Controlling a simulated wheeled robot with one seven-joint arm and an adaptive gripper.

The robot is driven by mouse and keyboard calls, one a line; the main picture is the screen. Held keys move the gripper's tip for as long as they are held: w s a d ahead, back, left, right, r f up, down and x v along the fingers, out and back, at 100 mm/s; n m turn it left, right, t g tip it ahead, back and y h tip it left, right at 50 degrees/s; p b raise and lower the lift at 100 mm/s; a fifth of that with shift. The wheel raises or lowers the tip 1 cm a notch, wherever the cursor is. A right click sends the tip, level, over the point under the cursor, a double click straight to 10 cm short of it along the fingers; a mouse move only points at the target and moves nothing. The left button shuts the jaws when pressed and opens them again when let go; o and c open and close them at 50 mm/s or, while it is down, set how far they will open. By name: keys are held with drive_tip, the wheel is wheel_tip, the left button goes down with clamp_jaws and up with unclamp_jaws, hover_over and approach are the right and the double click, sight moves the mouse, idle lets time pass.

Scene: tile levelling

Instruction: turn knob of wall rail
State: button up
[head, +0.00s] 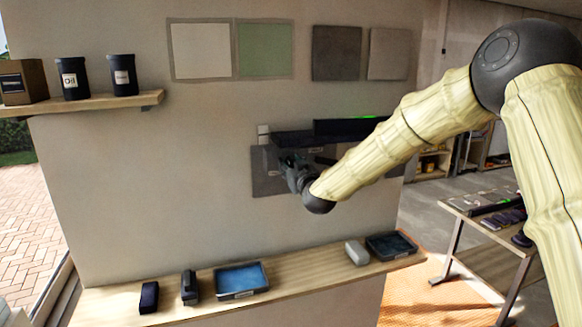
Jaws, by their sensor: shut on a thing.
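The wall rail (350,127) is a dark horizontal bar on the wall, with a small green light along its top edge. Its lower left part runs behind and above my gripper. My gripper (286,160) is dark and reaches to the wall just under the rail's left end, in front of a grey tile. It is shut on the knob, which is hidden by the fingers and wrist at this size. My arm comes in from the right and covers part of the rail's right side.
A wooden ledge (320,272) below holds a blue-lined tray (241,279), a dark tray (391,246) and several small blocks. A shelf (90,104) at upper left holds two dark canisters and a box. Sample tiles hang above. A table (475,235) stands at right.

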drive_tip(key=shift+f+n+b, duration=0.15)
drive_tip(key=shift+n+b, duration=0.15)
drive_tip(key=shift+b, duration=0.1)
drive_tip(key=n+b, duration=0.1)
drive_tip(key=b, duration=0.1)
drive_tip(key=shift+a+f+n+b, duration=0.1)
drive_tip(key=shift+n+b, duration=0.2)
drive_tip(key=shift+n, duration=0.1)
drive_tip(key=shift+n+b, duration=1.2)
drive_tip(key=shift+b, duration=0.15)
drive_tip(key=shift+r, duration=0.2)
drive_tip(key=o, duration=1)
drive_tip(key=shift+s, duration=0.1)
drive_tip(key=v, duration=1.2)
